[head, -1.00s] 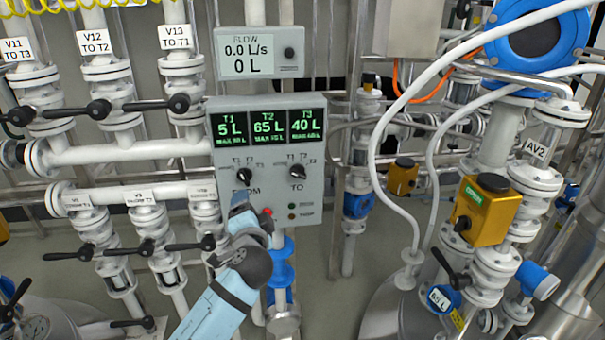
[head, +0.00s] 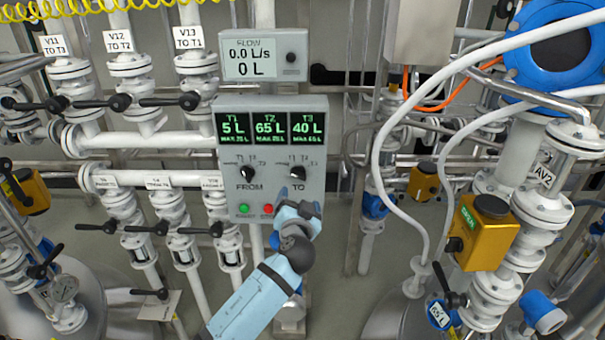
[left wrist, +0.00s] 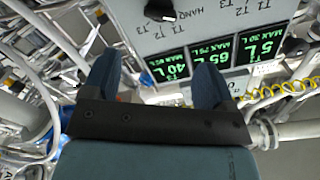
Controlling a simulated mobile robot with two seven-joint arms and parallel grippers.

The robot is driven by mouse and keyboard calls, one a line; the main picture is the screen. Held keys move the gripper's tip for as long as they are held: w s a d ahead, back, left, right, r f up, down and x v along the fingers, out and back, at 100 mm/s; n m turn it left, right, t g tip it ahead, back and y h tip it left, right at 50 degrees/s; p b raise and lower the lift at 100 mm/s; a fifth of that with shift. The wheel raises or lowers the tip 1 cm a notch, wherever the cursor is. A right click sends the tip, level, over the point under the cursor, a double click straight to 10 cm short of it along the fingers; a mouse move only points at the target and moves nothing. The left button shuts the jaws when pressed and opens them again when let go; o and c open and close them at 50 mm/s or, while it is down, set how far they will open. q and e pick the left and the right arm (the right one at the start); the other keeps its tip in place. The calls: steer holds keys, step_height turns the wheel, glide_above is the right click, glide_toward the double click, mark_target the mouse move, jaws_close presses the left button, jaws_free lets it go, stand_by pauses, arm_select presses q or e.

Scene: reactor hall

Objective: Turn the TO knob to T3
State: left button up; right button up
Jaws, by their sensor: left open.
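The TO knob (head: 297,173) is a black dial at the lower right of the grey control panel (head: 318,150), with small T labels around it. I cannot tell surely where it points. It shows at the top edge of the left wrist view (left wrist: 160,10), where the panel is upside down. The FROM knob (head: 247,174) is to its left. My left gripper (head: 300,200) is just below the TO knob in the head view, apart from it. Its fingers (left wrist: 157,74) are spread and empty. My right gripper is not in view.
Green (head: 243,209) and red (head: 268,209) buttons are under the knobs, close to my left gripper. A flow display (head: 262,54) is above the panel. Valved pipes stand left; white hoses (head: 378,150) and a yellow actuator (head: 483,232) are right.

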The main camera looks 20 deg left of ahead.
mark_target(299, 176)
arm_select(q)
steer(key=p+x, duration=0.1)
steer(key=x, duration=1.1)
steer(key=shift+p, duration=0.4)
steer(key=c, duration=0.9)
